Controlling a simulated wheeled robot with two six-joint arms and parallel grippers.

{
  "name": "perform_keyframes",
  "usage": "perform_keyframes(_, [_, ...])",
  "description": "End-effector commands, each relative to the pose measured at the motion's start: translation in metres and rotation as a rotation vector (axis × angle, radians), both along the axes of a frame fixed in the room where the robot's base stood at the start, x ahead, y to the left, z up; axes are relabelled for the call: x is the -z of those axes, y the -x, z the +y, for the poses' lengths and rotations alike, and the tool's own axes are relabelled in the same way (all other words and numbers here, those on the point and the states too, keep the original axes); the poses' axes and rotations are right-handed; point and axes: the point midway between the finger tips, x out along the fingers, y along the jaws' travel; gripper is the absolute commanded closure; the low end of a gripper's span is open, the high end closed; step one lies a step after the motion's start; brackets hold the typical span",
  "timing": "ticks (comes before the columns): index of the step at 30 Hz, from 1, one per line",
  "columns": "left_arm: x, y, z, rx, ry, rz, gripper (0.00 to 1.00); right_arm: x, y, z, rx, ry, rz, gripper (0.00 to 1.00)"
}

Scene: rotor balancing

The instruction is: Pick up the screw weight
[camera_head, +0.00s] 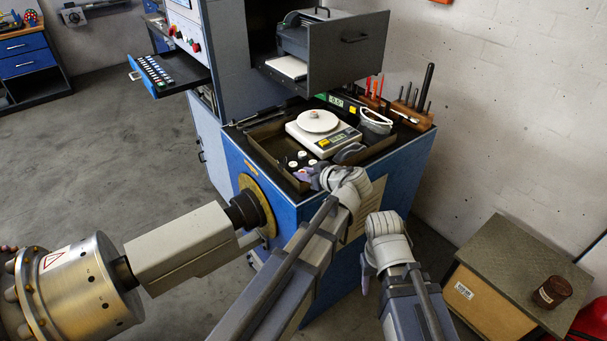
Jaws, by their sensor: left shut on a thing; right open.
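Several small round white-topped pieces (303,155), which look like screw weights, sit at the front left of the shallow brown tray (262,131) on the blue cabinet. My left gripper (311,176) is at the tray's front edge, just in front of these pieces. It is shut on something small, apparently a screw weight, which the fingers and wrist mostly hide. My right gripper (365,278) is open and empty, low in front of the cabinet, and partly hidden by its own wrist.
A scale (324,140) with a white dish (317,121) and a small pinkish piece stands in the tray. A wooden tool rack (411,119) is at the right. An open drawer (347,45) overhangs behind. A grey-topped box (505,262) stands lower right.

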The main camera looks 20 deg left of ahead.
Motion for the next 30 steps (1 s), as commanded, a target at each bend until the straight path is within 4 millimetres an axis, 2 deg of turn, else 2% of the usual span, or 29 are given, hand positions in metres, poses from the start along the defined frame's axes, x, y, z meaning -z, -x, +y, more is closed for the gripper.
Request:
perform_keyframes(8, [-0.016,0.000,0.000,0.000,0.000,0.000,1.00,-0.016,0.000,0.000,0.000,0.000,0.000,0.46])
perform_keyframes(24, [-0.093,0.000,0.000,0.000,0.000,0.000,1.00,-0.092,0.000,0.000,0.000,0.000,0.000,0.46])
perform_keyframes(30, [-0.101,0.000,0.000,0.000,0.000,0.000,1.00,-0.101,0.000,0.000,-0.001,0.000,0.000,0.46])
